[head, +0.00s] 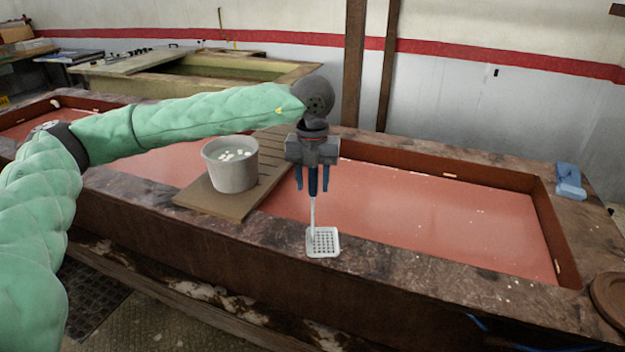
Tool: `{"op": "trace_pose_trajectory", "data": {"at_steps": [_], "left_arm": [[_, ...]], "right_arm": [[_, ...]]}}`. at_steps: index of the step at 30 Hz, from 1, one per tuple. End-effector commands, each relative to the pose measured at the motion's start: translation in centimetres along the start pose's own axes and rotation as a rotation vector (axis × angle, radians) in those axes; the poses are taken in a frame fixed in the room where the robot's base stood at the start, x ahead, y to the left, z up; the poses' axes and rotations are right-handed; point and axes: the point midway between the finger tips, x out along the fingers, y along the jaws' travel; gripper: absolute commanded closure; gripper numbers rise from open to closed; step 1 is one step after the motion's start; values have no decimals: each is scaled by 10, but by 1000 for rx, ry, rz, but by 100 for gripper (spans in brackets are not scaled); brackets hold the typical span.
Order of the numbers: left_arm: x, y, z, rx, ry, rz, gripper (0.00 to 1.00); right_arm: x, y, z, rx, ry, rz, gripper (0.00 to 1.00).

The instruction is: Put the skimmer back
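The skimmer (313,211) has a dark blue handle, a thin grey rod and a pale, square, perforated head (323,242). It is upright, with the head at the front rim of the vat; I cannot tell whether it touches the rim. My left gripper (313,187) points down over the handle. Its two blue fingers stand apart, one on each side of the handle, with a gap showing on both sides. The top of the handle is hidden by the gripper body. My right gripper is out of view.
A wide vat of reddish liquid (430,215) fills the middle. A slatted board (265,185) lies across it, bearing a grey bucket (231,175) with white pieces inside. A blue object (569,180) lies on the right rim. A brown round thing (608,295) sits at the right edge.

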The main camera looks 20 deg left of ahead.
Motion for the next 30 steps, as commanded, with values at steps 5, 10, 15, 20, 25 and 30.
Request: {"op": "trace_pose_trajectory", "data": {"at_steps": [5, 10, 15, 20, 25, 30], "left_arm": [[0, 0, 0, 0, 0, 0, 58], [-2, 0, 0, 0, 0, 0, 58], [-6, 0, 0, 0, -1, -1, 58], [-19, 0, 0, 0, -1, 0, 58], [-38, 0, 1, 0, -2, -1, 58], [-67, -1, 0, 1, -2, -1, 58]], "right_arm": [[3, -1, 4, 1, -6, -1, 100], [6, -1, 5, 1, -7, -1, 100], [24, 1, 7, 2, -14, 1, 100], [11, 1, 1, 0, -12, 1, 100], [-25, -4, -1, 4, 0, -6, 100], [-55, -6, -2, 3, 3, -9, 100]]}}
